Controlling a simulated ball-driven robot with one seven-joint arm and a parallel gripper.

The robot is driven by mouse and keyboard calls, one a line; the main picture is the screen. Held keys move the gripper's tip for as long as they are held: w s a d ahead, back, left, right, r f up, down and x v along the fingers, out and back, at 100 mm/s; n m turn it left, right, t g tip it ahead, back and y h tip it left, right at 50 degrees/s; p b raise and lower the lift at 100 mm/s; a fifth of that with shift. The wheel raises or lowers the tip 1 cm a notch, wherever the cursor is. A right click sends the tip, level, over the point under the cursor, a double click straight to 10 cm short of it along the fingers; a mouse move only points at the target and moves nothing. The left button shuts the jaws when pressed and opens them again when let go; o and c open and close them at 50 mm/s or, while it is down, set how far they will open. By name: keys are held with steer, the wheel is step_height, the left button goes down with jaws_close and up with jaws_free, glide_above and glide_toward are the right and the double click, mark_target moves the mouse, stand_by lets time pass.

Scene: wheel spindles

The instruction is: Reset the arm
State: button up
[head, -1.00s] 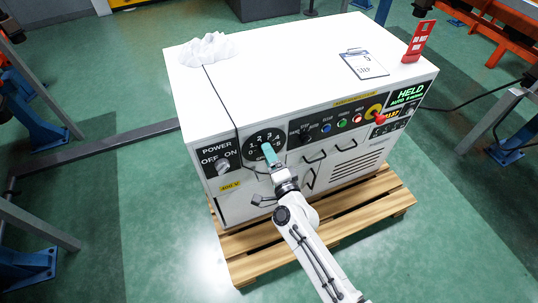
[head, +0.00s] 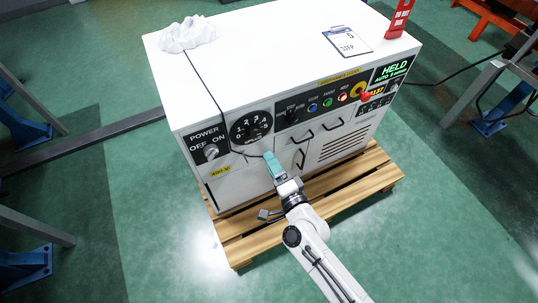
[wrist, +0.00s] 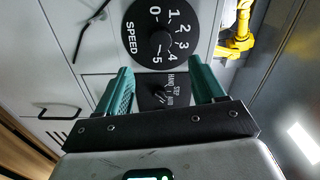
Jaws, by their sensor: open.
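My gripper (head: 272,160) is in front of the white control cabinet (head: 310,30), just below the round black speed dial (head: 250,126). In the wrist view my gripper (wrist: 162,82) shows two teal fingers spread apart with nothing between them. Beyond the fingers are the speed dial (wrist: 160,34), marked 0 to 5, and a small black selector switch (wrist: 162,94). My white arm reaches up from the bottom right of the head view.
The cabinet stands on a wooden pallet (head: 245,250). A clipboard (head: 347,41), a red stand (head: 399,18) and a crumpled white heap (head: 188,35) are on its top. A black cable hangs down its front. Green floor (head: 150,220) is open at left.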

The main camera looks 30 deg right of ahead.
steer(key=s+a+r+n+g+y+p, duration=0.25)
steer(key=s+n+g+y+p, duration=0.2)
steer(key=s+n+g, duration=0.55)
steer(key=s+d+r+n+g+h+p, duration=0.1)
steer(key=s+d+r+n+g+h, duration=0.1)
steer(key=s+d, duration=0.3)
steer(key=s+d+r+n+g+h+p, duration=0.2)
steer(key=s+d+r+n+g, duration=0.1)
steer(key=s, duration=0.9)
steer(key=d+r+g, duration=0.1)
steer(key=d+g, duration=0.1)
steer(key=shift+s+d+n+h, duration=0.3)
steer(key=shift+n+h, duration=0.05)
steer(key=shift+n, duration=0.05)
